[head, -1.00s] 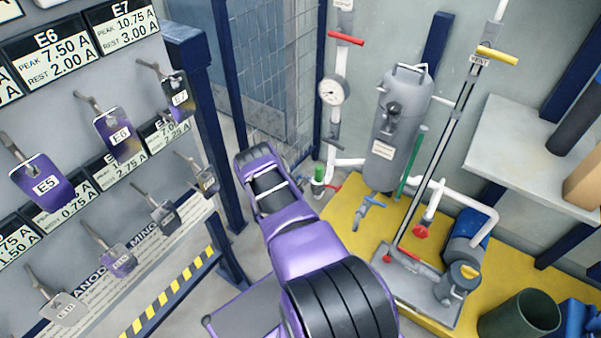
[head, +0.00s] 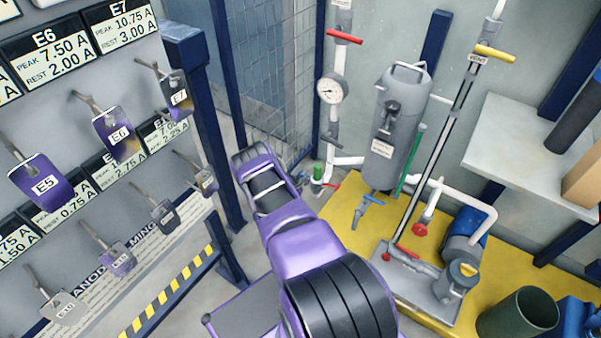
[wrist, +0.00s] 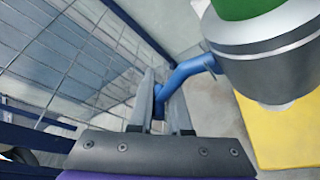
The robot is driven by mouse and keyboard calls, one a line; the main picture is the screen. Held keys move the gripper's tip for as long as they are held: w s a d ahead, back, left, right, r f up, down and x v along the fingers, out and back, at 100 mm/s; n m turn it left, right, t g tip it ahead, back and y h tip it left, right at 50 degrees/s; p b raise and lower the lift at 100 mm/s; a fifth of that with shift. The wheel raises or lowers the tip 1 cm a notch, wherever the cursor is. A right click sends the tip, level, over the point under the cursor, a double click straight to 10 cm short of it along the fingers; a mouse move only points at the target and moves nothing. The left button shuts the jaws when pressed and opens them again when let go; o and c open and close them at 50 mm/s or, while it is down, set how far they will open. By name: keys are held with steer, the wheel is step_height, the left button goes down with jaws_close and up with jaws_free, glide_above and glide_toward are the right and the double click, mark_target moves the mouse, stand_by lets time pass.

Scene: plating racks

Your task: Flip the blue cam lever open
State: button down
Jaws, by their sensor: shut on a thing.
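The blue cam lever (wrist: 192,70) shows in the wrist view. It runs out from the side of a grey coupling (wrist: 268,62) with a green top (wrist: 246,8) and bends down between my fingers. My gripper (wrist: 161,108) is shut on the lever's outer end, one finger on each side. In the head view the green-topped coupling (head: 318,174) stands just right of my purple wrist. My fingers and the gripped lever are hidden there.
A wire mesh fence (wrist: 70,50) is close on the left of my gripper. A yellow platform (head: 345,215) carries a grey tank (head: 385,150), pipes and a separate blue handle (head: 370,199). A rack with hanging tags (head: 120,135) stands at left.

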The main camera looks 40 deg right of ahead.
steer(key=shift+w+r+m+t+h+p, duration=0.1)
steer(key=shift+r+m+t+h+p, duration=0.25)
steer(key=shift+r+m+t, duration=0.85)
steer(key=shift+w+r+m+t+h+p, duration=0.15)
steer(key=shift+r+m+t+h, duration=0.25)
steer(key=shift+r+m, duration=1.55)
steer(key=shift+s+f+m, duration=0.15)
steer(key=shift+f+m, duration=0.2)
steer(key=shift+m, duration=0.1)
steer(key=c, duration=0.9)
jaws_free()
steer(key=shift+s+a+f, duration=0.1)
steer(key=shift+a, duration=0.05)
